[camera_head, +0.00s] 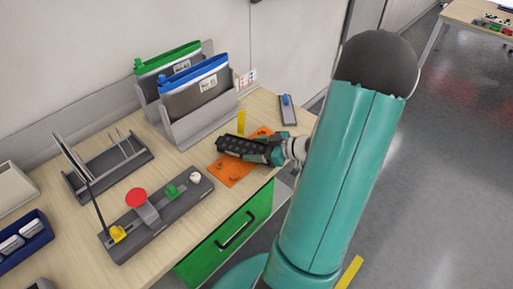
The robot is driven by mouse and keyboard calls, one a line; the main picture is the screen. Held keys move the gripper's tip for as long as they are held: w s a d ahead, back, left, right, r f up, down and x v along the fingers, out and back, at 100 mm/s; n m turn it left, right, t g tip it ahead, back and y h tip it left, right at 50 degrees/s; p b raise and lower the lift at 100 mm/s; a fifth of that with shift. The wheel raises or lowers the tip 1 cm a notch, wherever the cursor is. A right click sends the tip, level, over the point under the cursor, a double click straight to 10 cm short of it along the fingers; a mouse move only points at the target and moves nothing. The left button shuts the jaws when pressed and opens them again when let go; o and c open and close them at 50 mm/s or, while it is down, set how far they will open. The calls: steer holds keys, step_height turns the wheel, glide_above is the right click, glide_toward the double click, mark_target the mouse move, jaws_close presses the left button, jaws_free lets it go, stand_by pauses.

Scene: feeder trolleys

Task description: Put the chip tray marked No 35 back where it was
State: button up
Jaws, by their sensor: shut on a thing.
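A dark chip tray (238,149) with rows of pockets is in the fingers of my gripper (267,152), above or on an orange mat (230,176) near the table's front edge. My gripper comes in from the right and is shut on the tray's right end. No number can be read on the tray. I cannot tell whether the tray touches the mat. My arm hides part of the table's right side.
A grey rack (203,122) with green- and blue-topped folders stands behind the mat. A dark panel (160,216) with red, green, white and yellow knobs lies to the left. A small grey device (288,112) and a yellow block (241,121) are near the mat. A green drawer (230,240) is below.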

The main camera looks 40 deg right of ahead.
steer(key=shift+f, duration=0.6)
steer(key=o, duration=1.3)
steer(key=shift+c, duration=0.2)
steer(key=v, duration=1.3)
steer(key=shift+s+r, duration=0.2)
steer(key=shift+s, duration=0.1)
steer(key=shift+d, duration=0.1)
